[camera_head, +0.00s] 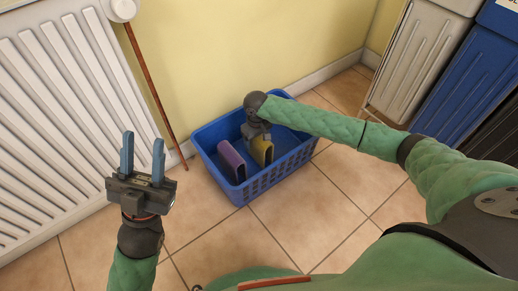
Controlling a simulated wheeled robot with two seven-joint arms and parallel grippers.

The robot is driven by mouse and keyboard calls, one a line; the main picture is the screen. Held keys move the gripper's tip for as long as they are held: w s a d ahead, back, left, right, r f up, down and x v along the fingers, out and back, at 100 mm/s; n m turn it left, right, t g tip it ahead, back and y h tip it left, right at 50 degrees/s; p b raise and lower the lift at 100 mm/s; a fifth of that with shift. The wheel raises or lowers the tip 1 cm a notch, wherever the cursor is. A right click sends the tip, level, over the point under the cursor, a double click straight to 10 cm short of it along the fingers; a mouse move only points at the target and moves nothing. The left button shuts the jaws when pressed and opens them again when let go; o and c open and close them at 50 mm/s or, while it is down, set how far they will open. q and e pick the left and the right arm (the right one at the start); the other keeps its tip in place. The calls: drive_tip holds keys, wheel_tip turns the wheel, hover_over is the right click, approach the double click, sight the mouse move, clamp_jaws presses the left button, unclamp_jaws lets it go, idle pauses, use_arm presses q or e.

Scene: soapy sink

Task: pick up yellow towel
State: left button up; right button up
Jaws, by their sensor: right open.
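The yellow towel (263,153) is a folded, upright piece inside the blue basket (262,184) on the floor. My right gripper (256,132) reaches down into the basket from above, right at the yellow towel's upper left side. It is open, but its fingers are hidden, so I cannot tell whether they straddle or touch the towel. My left gripper (143,140) is open and empty, with its two blue fingers pointing up, left of the basket and apart from it.
A purple folded towel (232,161) stands left of the yellow one in the basket. A white radiator (65,110) and a copper pipe (150,88) are at the left. Grey and blue bins (455,88) stand at the right. Tiled floor in front of the basket is clear.

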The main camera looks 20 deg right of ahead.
drive_tip(key=shift+f, duration=0.35)
drive_tip(key=c, duration=1.1)
